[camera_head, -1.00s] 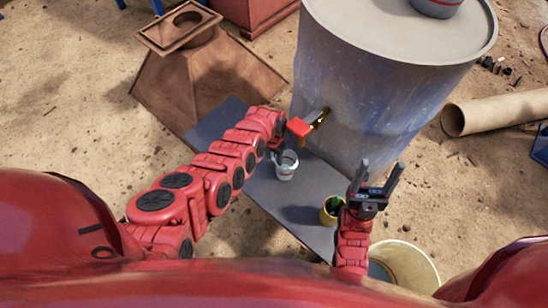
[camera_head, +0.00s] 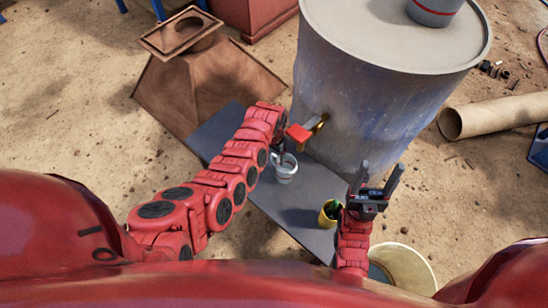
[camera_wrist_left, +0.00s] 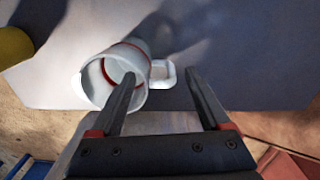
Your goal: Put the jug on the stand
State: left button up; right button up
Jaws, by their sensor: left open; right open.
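The white jug (camera_head: 285,170) with a red band stands upright on a flat grey slab (camera_head: 300,203), which may be the stand, near a brass tap (camera_head: 319,124). In the left wrist view the jug (camera_wrist_left: 120,75) shows its open mouth and its handle. My left gripper (camera_wrist_left: 160,74) is open; one finger overlaps the mouth and the other lies beyond the handle, so the handle appears between them. I cannot tell whether they touch. In the head view my left gripper (camera_head: 278,151) is partly hidden by its arm. My right gripper (camera_head: 376,187) is open and empty, pointing up.
A large blue-grey drum (camera_head: 380,100) stands behind the slab, with a grey red-banded vessel (camera_head: 434,11) on top. A yellow cup (camera_head: 329,213) stands on the slab near my right gripper. A rusty hopper (camera_head: 200,85) is at left, a pipe (camera_head: 495,113) at right.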

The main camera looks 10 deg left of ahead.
pick_arm(q)
notch_tip(320, 180, up, 7)
jog(key=shift+a+f+p, duration=0.1)
jog(key=shift+p, duration=0.2)
